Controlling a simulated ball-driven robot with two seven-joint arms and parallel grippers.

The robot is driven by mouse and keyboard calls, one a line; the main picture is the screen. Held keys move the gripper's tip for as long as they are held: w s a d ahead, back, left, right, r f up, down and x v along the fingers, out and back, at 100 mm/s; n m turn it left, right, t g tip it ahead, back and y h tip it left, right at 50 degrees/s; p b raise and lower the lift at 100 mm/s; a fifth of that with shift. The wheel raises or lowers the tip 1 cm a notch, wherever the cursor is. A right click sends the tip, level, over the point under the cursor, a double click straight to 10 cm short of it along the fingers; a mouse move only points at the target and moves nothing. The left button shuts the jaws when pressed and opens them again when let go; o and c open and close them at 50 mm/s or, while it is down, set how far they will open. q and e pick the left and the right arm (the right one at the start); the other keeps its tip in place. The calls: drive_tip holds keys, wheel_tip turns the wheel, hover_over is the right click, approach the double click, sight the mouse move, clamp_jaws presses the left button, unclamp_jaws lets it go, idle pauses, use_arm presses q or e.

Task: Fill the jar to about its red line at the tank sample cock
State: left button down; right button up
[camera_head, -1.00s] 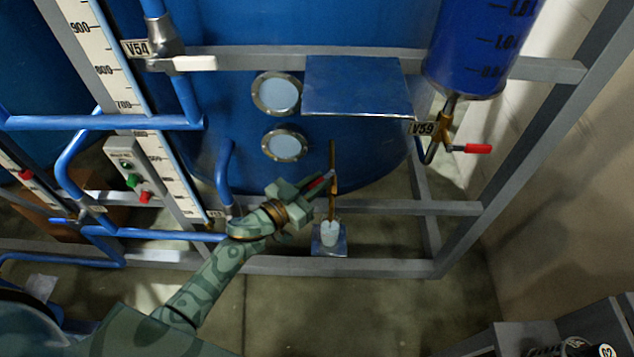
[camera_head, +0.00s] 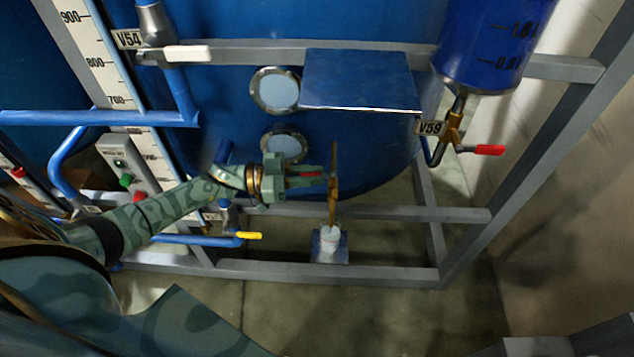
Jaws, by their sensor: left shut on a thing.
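The brass sample cock (camera_head: 333,198) stands upright in front of the blue tank (camera_head: 375,150). The small whitish jar (camera_head: 331,236) is upright below its spout, on a small metal shelf (camera_head: 328,254). My left gripper (camera_head: 322,176) reaches in from the left, level with the upper part of the cock. It is shut on the cock's red lever (camera_head: 309,173), which shows between the fingers. I cannot make out the jar's red line, its liquid level or any stream. My right gripper is not in view.
A metal plate (camera_head: 360,80) juts out above the cock. Valve V59 (camera_head: 452,128) with a red handle is at the right. A yellow valve handle (camera_head: 248,235) lies below my left wrist.

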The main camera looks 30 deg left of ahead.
use_arm(q)
drive_tip(key=shift+w+a+f+m+g+h+b, duration=0.15)
drive_tip(key=shift+w+f+m+g+h+b, duration=0.1)
drive_tip(key=shift+m+g+h+b, duration=0.4)
drive_tip(key=shift+r+g+b, duration=0.2)
drive_tip(key=shift+g+b, duration=0.05)
drive_tip(key=shift+b, duration=0.05)
drive_tip(key=c, duration=1.4)
unclamp_jaws()
drive_tip(key=shift+o, duration=0.2)
drive_tip(key=shift+w, duration=0.1)
